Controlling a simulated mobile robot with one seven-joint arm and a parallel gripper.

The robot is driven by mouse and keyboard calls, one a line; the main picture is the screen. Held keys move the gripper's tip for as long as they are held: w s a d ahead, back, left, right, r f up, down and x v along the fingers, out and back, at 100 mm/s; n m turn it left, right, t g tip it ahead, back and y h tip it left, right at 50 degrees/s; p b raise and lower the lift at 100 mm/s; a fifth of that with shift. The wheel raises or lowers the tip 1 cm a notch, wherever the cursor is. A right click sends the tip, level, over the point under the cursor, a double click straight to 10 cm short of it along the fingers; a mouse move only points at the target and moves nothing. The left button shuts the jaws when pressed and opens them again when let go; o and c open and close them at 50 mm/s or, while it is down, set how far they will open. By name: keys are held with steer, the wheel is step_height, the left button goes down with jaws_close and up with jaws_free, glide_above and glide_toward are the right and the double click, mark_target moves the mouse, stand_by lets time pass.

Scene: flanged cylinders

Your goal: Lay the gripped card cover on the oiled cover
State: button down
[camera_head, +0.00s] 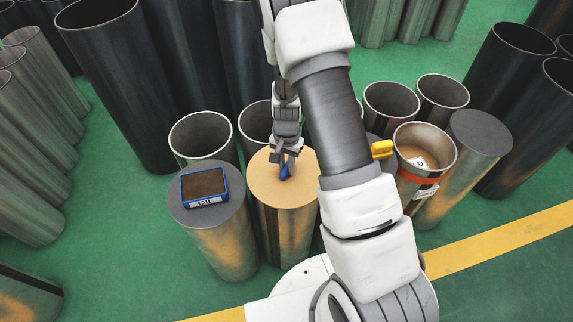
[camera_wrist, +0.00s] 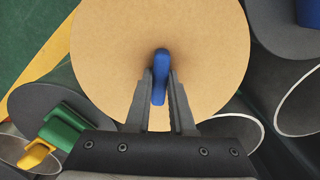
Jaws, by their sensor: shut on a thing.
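The card cover (camera_head: 262,185) is a tan disc with a blue handle; it also fills the middle of the wrist view (camera_wrist: 205,50). My gripper (camera_head: 286,170) is shut on the blue handle (camera_wrist: 160,75), between its two fingers in the wrist view. The card cover is level over the top of a rust-marked cylinder (camera_head: 285,232); I cannot tell whether it touches. A dark grey cover (camera_head: 190,213) on the cylinder to the left bears a blue-framed tray (camera_head: 204,187) marked OIL. No cover shows a clear oil film.
Open cylinders stand behind (camera_head: 200,135) and to the right (camera_head: 391,105). An orange-banded cylinder (camera_head: 410,177) holds a pale labelled thing. A grey-covered cylinder (camera_head: 480,133) stands at right. The wrist view shows a green block (camera_wrist: 65,128) and a yellow piece (camera_wrist: 37,156) at left.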

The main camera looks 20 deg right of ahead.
steer(key=shift+f, duration=0.1)
steer(key=c, duration=0.7)
jaws_free()
step_height(320, 180, up, 18)
steer(key=p, duration=0.4)
steer(key=shift+f, duration=0.25)
steer(key=shift+p, duration=0.3)
step_height(320, 180, up, 10)
steer(key=r+n+t+p, duration=0.1)
steer(key=n+p, duration=0.1)
steer(key=p, duration=0.1)
glide_above(286, 167)
steer(key=s, duration=0.3)
steer(key=s+r+n+t+y+p, duration=0.15)
steer(key=s+r, duration=0.35)
steer(key=r, duration=0.6)
steer(key=s+r+n+t+h+p, duration=0.1)
steer(key=s+r+n+t+p, duration=0.2)
steer(key=s+r, duration=0.8)
steer(key=s+n+p, duration=0.1)
steer(key=p, duration=0.1)
steer(key=shift+s+r+p, duration=0.2)
steer(key=shift+p, duration=0.15)
